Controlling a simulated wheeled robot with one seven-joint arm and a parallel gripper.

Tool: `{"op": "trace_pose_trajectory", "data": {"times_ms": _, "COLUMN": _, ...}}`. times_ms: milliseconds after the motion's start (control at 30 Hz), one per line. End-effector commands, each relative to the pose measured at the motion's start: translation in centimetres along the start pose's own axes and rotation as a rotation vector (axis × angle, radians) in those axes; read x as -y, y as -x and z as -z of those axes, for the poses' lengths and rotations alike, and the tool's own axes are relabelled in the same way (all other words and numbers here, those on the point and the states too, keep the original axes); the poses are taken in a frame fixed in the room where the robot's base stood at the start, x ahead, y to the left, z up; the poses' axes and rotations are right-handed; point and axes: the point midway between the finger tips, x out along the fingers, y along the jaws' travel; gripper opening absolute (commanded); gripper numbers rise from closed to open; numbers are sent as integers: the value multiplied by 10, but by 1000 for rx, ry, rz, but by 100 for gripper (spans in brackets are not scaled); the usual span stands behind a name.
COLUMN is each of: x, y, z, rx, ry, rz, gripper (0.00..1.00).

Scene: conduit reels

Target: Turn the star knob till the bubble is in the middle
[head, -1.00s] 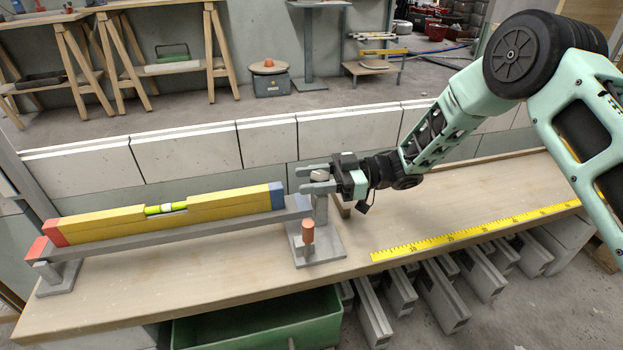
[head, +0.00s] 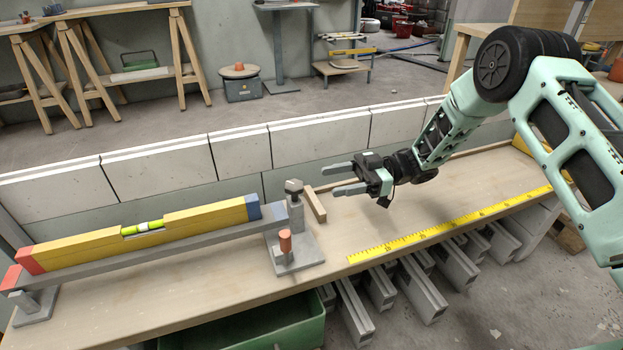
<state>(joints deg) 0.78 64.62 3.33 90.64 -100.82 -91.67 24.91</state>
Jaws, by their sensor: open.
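The dark grey star knob (head: 294,187) tops a short post at the right end of a grey beam (head: 190,245). A yellow spirit level (head: 85,240) with a red left end and a blue right end lies on the beam. Its green vial (head: 142,228) shows a pale bubble near the middle; it is too small to tell if it is exactly centred. My gripper (head: 331,180) is open and empty, right of the knob and apart from it, its two fingers pointing left toward it.
An orange-capped post (head: 285,242) stands on the base plate in front of the knob. A wooden block (head: 315,205) lies just right of the knob. A yellow ruler (head: 450,225) runs along the bench's front edge. Pale blocks (head: 320,140) line the back.

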Motion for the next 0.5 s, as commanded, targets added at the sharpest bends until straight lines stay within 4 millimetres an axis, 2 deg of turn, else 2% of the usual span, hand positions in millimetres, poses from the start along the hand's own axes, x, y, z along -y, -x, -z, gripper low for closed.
{"op": "trace_pose_trajectory", "data": {"times_ms": 100, "x": 0, "y": 24, "z": 1, "rx": 1, "ry": -1, "rz": -3, "gripper": 60}}
{"op": "trace_pose_trajectory", "data": {"times_ms": 200, "x": -1, "y": 38, "z": 1, "rx": 0, "ry": 0, "rz": -1, "gripper": 60}}
{"op": "trace_pose_trajectory", "data": {"times_ms": 333, "x": 0, "y": 49, "z": 0, "rx": -1, "ry": -1, "rz": 0, "gripper": 60}}
{"op": "trace_pose_trajectory", "data": {"times_ms": 500, "x": 0, "y": 54, "z": 0, "rx": 0, "ry": 0, "rz": 1, "gripper": 60}}
